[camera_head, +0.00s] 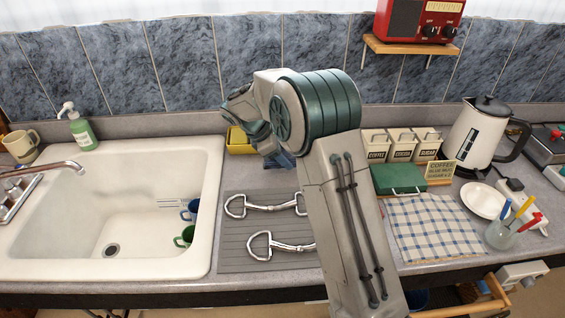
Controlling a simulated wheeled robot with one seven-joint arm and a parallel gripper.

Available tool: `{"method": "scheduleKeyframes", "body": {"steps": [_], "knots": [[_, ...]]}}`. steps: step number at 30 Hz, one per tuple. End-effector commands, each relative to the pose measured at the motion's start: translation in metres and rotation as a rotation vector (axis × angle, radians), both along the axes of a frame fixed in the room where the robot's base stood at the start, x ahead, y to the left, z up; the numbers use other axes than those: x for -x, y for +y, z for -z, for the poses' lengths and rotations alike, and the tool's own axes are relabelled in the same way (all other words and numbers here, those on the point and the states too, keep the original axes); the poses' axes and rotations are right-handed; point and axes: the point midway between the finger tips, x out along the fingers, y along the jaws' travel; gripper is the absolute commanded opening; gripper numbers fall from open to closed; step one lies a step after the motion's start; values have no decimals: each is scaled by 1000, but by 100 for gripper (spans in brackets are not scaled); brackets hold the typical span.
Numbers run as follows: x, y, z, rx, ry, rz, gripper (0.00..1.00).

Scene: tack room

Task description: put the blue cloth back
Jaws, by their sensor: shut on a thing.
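My gripper (272,153) points down over the back of the counter, partly hidden by my own wrist and forearm. It is shut on the blue cloth (285,161), a small dark-blue piece showing just below and right of the wrist. Most of the cloth is hidden, and I cannot tell whether it touches the counter. A yellow container (239,141) stands against the back, just left of the gripper and partly covered by it.
A grey ribbed mat (235,262) with metal bits lies in front. The white sink (75,238), holding mugs, is left. A green box (396,179), canisters (401,148), checked cloth (432,228), plate (483,200) and kettle (480,135) crowd the right.

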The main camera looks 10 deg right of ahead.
Motion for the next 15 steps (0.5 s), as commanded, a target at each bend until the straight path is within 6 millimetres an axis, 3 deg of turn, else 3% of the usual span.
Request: {"method": "scheduleKeyframes", "body": {"steps": [5,12,15], "knots": [[-2,4,8,1,1,-1,27],[-1,4,39,0,1,-2,27],[-2,4,43,0,-1,-1,27]]}}
